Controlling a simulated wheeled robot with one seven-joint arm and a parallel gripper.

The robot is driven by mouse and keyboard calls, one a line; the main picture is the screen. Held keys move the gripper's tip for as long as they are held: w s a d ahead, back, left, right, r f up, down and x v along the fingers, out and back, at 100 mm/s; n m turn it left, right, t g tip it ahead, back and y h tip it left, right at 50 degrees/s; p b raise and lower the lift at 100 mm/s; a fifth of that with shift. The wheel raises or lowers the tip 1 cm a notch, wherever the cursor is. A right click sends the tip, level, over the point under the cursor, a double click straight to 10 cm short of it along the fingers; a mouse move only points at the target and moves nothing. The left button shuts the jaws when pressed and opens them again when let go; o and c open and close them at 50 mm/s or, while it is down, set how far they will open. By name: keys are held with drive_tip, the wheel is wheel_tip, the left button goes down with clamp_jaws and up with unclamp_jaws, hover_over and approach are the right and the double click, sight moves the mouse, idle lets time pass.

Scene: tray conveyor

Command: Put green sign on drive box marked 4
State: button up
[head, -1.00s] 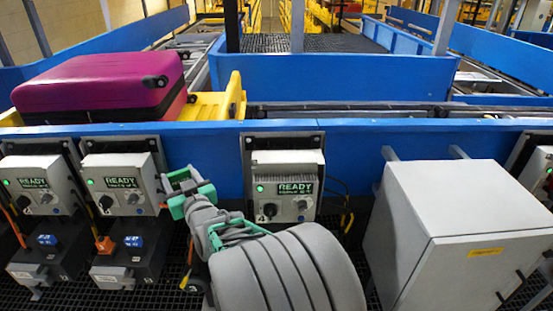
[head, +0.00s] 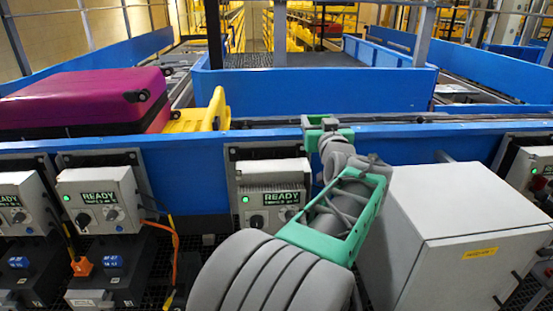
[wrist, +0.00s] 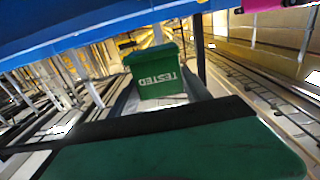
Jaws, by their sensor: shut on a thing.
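The middle drive box (head: 270,178) is grey with a READY display, a green light and knobs. It stands left of and below my gripper, and my arm covers its lower right. Its number 4 is not legible now but showed in the earlier head view.
Two more READY boxes stand at the left, one of them nearer (head: 100,200). A large grey cabinet (head: 460,225) is right of my arm. A blue rail (head: 400,143) runs behind the boxes. A magenta suitcase (head: 80,98) lies by a yellow tray (head: 205,118).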

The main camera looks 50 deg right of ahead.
drive_tip(key=w+f, duration=0.3)
drive_tip(key=w+a+f+p, duration=0.1)
drive_tip(key=w+f, duration=0.2)
drive_tip(key=w, duration=0.1)
drive_tip(key=w+a+f, duration=0.1)
drive_tip(key=w+f, duration=0.2)
drive_tip(key=w, duration=0.1)
drive_tip(key=shift+s+f, duration=0.15)
drive_tip(key=shift+f, duration=1.1)
drive_tip(key=shift+f, duration=0.2)
drive_tip(key=o, duration=1.5)
